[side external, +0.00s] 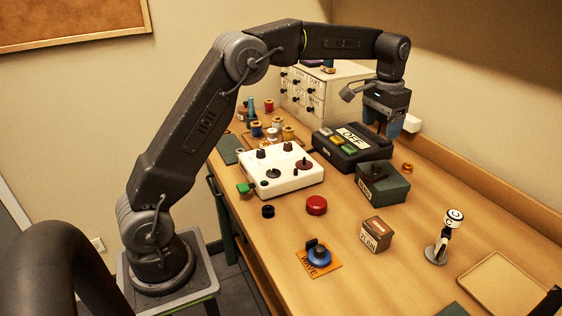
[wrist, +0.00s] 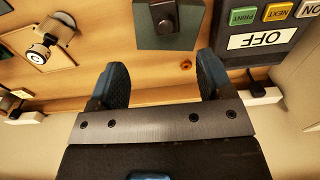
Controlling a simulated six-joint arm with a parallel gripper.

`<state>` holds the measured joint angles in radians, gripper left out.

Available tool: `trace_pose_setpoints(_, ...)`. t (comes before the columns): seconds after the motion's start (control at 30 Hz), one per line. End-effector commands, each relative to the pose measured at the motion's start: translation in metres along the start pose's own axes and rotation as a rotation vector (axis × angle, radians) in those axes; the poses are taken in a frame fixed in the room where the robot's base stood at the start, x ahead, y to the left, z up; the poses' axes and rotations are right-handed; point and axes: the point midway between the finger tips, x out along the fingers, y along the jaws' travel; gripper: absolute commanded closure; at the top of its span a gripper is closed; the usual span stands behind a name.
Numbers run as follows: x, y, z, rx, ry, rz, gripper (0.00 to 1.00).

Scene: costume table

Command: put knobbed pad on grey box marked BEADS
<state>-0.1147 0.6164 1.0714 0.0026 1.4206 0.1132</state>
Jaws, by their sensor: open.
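A dark grey-green box (side external: 393,192) stands right of the middle of the table, with a small label on its front too small to read surely. A black knobbed piece (side external: 377,171), which looks like the knobbed pad, sits on its top; I cannot make out the pad's edges. The wrist view shows the box top (wrist: 185,38) with the dark knob (wrist: 164,18) on it, at the top edge. My gripper (side external: 391,125) is open and empty, above and behind the box, apart from it. Its two blue fingers (wrist: 165,82) show nothing between them.
A black OFF panel (side external: 352,146) with coloured buttons stands beside the box. A white knobbed console (side external: 283,172), red button (side external: 316,205), small brown box (side external: 376,234), orange WAVE plate (side external: 318,262) and white-headed stand (side external: 441,247) are nearby. A tan tray (side external: 497,281) lies front right.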

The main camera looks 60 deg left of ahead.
Motion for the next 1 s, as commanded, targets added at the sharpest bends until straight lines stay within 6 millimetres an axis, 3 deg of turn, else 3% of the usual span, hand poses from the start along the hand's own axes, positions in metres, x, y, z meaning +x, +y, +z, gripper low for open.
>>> trace_pose_setpoints(0.03, -0.017, 0.005, 0.013, 0.002, 0.028, -0.002, 0.27)
trace_pose_setpoints(0.2, -0.057, 0.022, 0.072, 0.002, 0.115, -0.008, 0.27)
trace_pose_setpoints(0.43, -0.081, 0.041, 0.166, 0.002, 0.239, -0.010, 0.27)
trace_pose_setpoints(0.57, -0.076, 0.049, 0.221, 0.002, 0.308, -0.008, 0.27)
trace_pose_setpoints(0.7, -0.059, 0.056, 0.275, 0.001, 0.379, -0.002, 0.27)
trace_pose_setpoints(0.83, -0.039, 0.059, 0.309, 0.001, 0.427, 0.002, 0.27)
trace_pose_setpoints(1.0, -0.023, 0.061, 0.330, 0.000, 0.458, 0.006, 0.27)
